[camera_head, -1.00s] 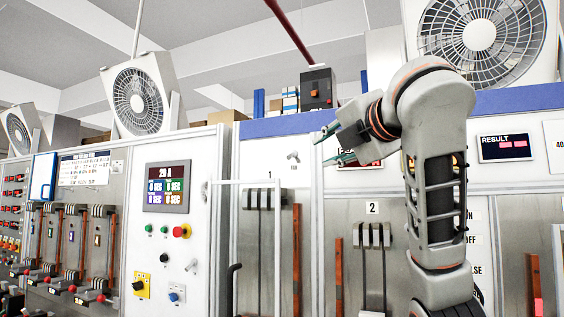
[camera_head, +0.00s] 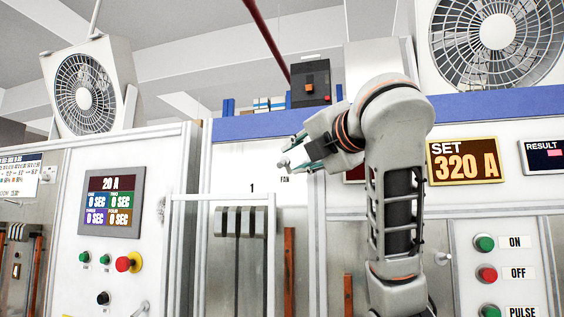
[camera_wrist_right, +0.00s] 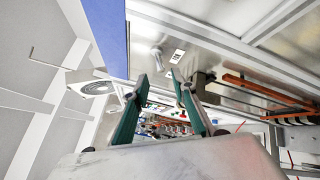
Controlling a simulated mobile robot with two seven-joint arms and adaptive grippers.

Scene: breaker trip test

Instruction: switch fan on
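The fan switch (camera_head: 283,163) is a small silver toggle on the white cabinet panel, above a label (camera_head: 285,179) reading FAN. In the right wrist view the toggle (camera_wrist_right: 156,54) sits beside its label (camera_wrist_right: 177,56), beyond the fingertips. My right gripper (camera_head: 287,155) is open, its teal fingers pointing left close to the toggle in the head view. In the wrist view the gap (camera_wrist_right: 162,82) between the fingers is empty, and I cannot tell whether a finger touches the toggle. A large fan (camera_head: 83,94) stands at left, another (camera_head: 497,40) at upper right. My left gripper is out of view.
A door-like white frame (camera_head: 220,197) stands in front of panel 1. A control panel with a 20 A display (camera_head: 110,203) is at left. ON, OFF and PULSE buttons (camera_head: 486,274) and a 320 A display (camera_head: 463,160) are at right.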

